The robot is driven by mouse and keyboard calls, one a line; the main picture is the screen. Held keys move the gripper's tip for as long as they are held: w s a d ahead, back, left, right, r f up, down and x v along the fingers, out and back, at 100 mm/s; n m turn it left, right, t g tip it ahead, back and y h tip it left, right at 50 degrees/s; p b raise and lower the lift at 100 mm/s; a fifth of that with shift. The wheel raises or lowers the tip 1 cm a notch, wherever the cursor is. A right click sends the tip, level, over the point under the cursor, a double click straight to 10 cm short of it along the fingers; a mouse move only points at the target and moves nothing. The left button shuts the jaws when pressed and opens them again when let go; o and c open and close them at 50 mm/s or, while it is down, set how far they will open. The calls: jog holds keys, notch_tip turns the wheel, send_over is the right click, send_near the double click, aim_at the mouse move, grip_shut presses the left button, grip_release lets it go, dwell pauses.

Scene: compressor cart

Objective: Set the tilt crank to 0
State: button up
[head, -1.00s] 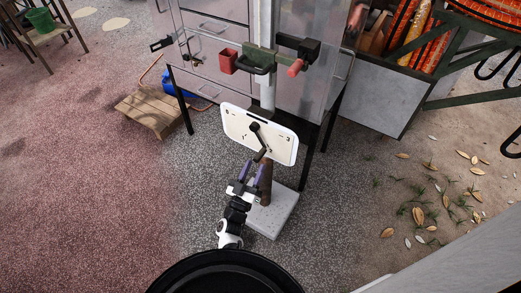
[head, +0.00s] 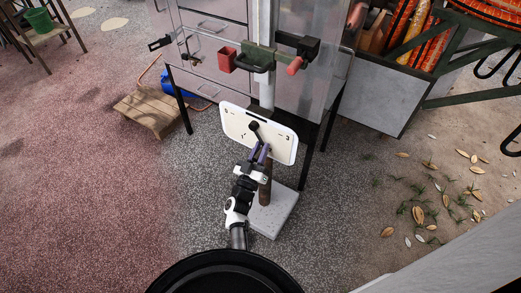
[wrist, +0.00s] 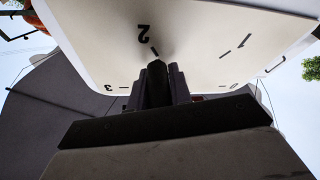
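A white rounded panel (head: 235,122) stands tilted on a post. In the wrist view the panel (wrist: 200,30) fills the top, with an upside-down 2, a 3 at lower left and a 0 at lower right. The black tilt crank (head: 256,129) is mounted on the panel. Its grip (wrist: 156,78) points toward the wrist camera, just below the 2 mark. My gripper (head: 261,153) is at the crank, one purple finger on each side of the grip. The fingers look very close to it; I cannot tell whether they press on it.
The post rises from a pale base block (head: 274,215). A wooden step (head: 150,112) lies to the left.

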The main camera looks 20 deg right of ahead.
grip_shut()
jog(key=shift+f+m, duration=0.1)
jog(key=shift+m, duration=0.2)
